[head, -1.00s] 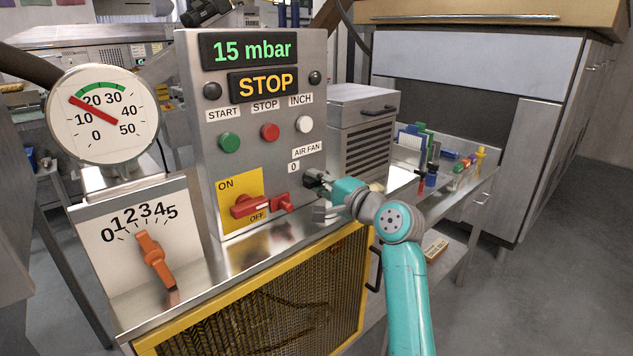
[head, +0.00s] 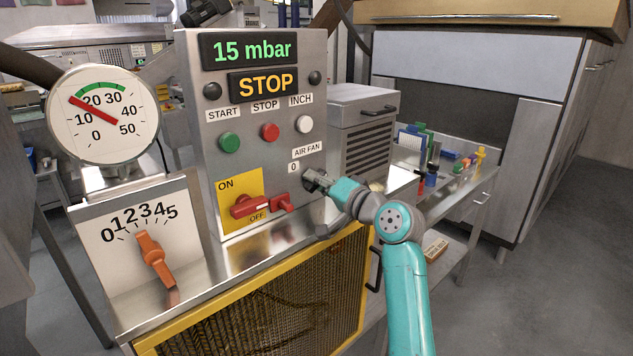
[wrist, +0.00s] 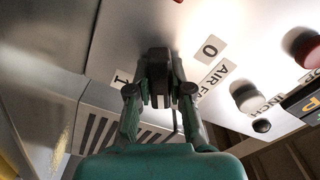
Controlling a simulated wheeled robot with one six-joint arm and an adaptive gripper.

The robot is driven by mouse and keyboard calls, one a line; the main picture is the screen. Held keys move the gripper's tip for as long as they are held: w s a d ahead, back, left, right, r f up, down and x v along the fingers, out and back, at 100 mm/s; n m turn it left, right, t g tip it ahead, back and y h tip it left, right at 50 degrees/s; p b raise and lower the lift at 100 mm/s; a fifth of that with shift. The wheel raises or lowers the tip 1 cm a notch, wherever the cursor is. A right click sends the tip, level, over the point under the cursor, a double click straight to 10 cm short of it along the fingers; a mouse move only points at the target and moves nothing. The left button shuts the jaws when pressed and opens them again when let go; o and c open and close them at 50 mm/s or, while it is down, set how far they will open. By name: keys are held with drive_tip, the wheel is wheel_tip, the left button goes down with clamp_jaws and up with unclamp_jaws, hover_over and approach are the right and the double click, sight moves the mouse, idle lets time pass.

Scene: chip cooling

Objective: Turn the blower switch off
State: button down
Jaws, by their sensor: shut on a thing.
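The switch panel (head: 209,167) carries a black switch knob (wrist: 158,60) below the AIR FAN label (head: 307,149). A 0 label (head: 293,168) sits to the knob's upper left in the head view; a 1 label (wrist: 122,76) shows on its other side in the wrist view. My gripper (head: 317,182) is at the panel's lower right. In the wrist view its fingers (wrist: 160,92) are closed on both sides of the knob. The fingers hide much of the knob, so its exact pointing is hard to tell. The display (head: 265,84) reads STOP.
A red rotary handle (head: 250,207) on a yellow ON/OFF plate is left of my gripper. START, STOP and INCH buttons sit above. A gauge (head: 103,115) and an orange lever (head: 152,255) are further left. A grey vented box (head: 362,110) stands behind the panel's right side.

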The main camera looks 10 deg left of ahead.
drive_tip(key=n, duration=1.1)
drive_tip(key=shift+f+n, duration=0.1)
drive_tip(key=shift+n, duration=0.4)
drive_tip(key=c, duration=1)
unclamp_jaws()
drive_tip(key=shift+c, duration=0.2)
drive_tip(key=shift+d, duration=0.1)
drive_tip(key=v, duration=1.2)
